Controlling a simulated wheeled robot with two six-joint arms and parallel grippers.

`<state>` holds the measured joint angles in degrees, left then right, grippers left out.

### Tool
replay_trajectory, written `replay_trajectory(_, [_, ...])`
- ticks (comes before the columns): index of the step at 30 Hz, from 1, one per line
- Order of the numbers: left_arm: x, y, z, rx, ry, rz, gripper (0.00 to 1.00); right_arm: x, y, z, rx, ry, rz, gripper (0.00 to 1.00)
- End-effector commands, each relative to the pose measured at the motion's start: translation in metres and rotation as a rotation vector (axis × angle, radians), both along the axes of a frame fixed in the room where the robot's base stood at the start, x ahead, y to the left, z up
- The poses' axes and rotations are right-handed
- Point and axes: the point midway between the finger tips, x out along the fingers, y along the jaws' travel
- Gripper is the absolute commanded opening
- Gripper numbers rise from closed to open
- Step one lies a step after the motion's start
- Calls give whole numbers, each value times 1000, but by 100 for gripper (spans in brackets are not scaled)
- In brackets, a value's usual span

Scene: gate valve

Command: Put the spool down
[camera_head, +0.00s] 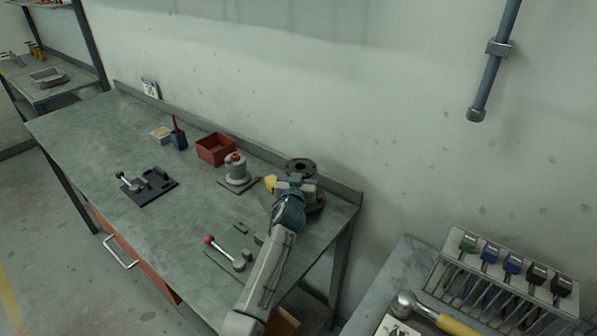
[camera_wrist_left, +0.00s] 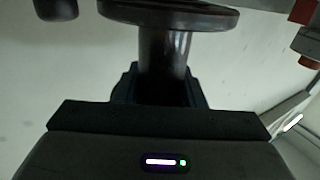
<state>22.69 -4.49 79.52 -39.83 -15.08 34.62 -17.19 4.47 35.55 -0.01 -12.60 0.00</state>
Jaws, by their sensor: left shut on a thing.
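The spool (camera_head: 301,166) is a dark, round piece with a wide flange at its top. It is at the right back end of the green-grey workbench, upright as far as I can see. My left gripper (camera_head: 297,184) is in front of it and shut on its narrower neck, hiding much of its middle. In the left wrist view the spool's dark neck (camera_wrist_left: 165,55) sits between the fingers of my left gripper (camera_wrist_left: 160,85), below a wide flange. I cannot tell whether the spool's base touches the bench. My right gripper is not in view.
Left of the spool stands a grey valve part with an orange top (camera_head: 235,168), beside a red bin (camera_head: 215,149). A green fixture with a red-knobbed lever (camera_head: 232,252) lies in front. A black fixture (camera_head: 148,187) is farther left. A tool rack (camera_head: 510,270) stands lower right.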

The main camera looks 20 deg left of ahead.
Motion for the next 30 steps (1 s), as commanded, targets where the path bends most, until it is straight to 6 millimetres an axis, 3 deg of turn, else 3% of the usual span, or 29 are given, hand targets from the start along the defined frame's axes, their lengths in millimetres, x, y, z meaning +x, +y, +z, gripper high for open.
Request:
replay_trajectory(6, [1,0,-11,0,-10,-2,0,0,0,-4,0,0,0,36])
replay_trajectory(17, [1,0,-13,0,-10,-1,0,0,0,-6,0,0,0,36])
replay_trajectory(18, [0,0,-18,-1,-2,0,38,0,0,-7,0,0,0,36])
replay_trajectory(21, [0,0,-17,-1,-2,0,58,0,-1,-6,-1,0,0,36])
replay_trajectory(30, [0,0,-17,0,-3,0,58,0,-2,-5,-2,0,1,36])
